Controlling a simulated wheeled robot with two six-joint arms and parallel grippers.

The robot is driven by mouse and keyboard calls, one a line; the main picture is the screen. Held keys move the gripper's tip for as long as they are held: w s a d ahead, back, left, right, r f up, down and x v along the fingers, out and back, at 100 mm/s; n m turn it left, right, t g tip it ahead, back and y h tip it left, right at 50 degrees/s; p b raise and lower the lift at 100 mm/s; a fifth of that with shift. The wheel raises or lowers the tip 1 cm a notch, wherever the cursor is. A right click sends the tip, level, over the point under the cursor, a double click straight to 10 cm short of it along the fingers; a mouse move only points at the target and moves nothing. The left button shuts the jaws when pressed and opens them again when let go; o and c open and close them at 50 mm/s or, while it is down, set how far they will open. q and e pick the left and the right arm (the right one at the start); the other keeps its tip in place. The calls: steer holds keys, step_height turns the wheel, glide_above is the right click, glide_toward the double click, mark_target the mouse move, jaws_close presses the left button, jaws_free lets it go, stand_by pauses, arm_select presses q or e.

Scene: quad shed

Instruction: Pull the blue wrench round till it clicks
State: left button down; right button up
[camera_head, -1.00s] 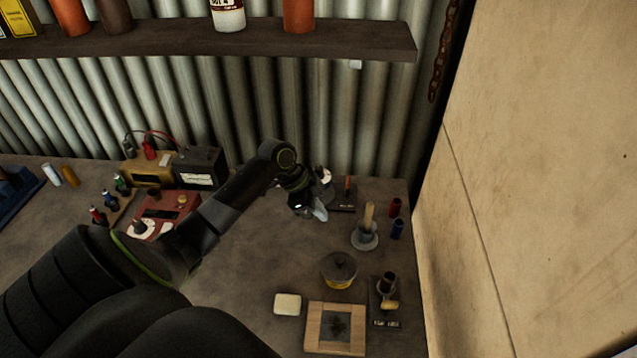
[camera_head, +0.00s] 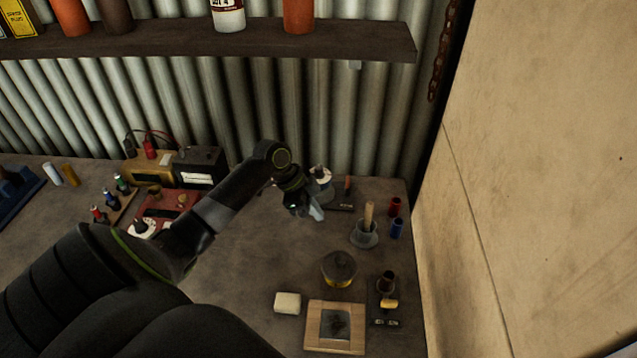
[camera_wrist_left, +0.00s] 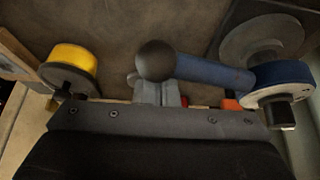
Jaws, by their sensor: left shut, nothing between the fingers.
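The blue wrench (camera_wrist_left: 208,72) shows in the left wrist view as a blue bar with a dark ball at its left end. Its right end meets a blue ring (camera_wrist_left: 280,76) around a metal post. My left gripper (camera_wrist_left: 158,92) is shut and empty, its grey fingertips just below the ball in that view; I cannot tell whether they touch it. In the head view my left gripper (camera_head: 316,212) is low over the back of the bench, in front of a white-topped fitting (camera_head: 320,173). The wrench is not clearly visible there. My right gripper is not in view.
A grey cup with a wooden handle (camera_head: 365,236), a red cylinder (camera_head: 395,206) and a blue cylinder (camera_head: 397,228) stand to the right. Bare bench lies left of the tin.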

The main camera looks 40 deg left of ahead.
arm_select(q)
steer(key=shift+a, duration=0.15)
steer(key=shift+s+a, duration=0.25)
steer(key=shift+a, duration=0.1)
steer(key=shift+s+a+p, duration=0.2)
steer(key=shift+a+p, duration=0.2)
steer(key=shift+p, duration=0.05)
steer(key=shift+s+a, duration=0.25)
steer(key=shift+a, duration=0.5)
stand_by(1.0)
steer(key=shift+d, duration=0.1)
steer(key=shift+d+p, duration=0.5)
steer(key=shift+d, duration=0.4)
step_height(320, 180, up, 7)
steer(key=p, duration=0.6)
steer(key=shift+r+p, duration=0.75)
steer(key=shift+r, duration=0.35)
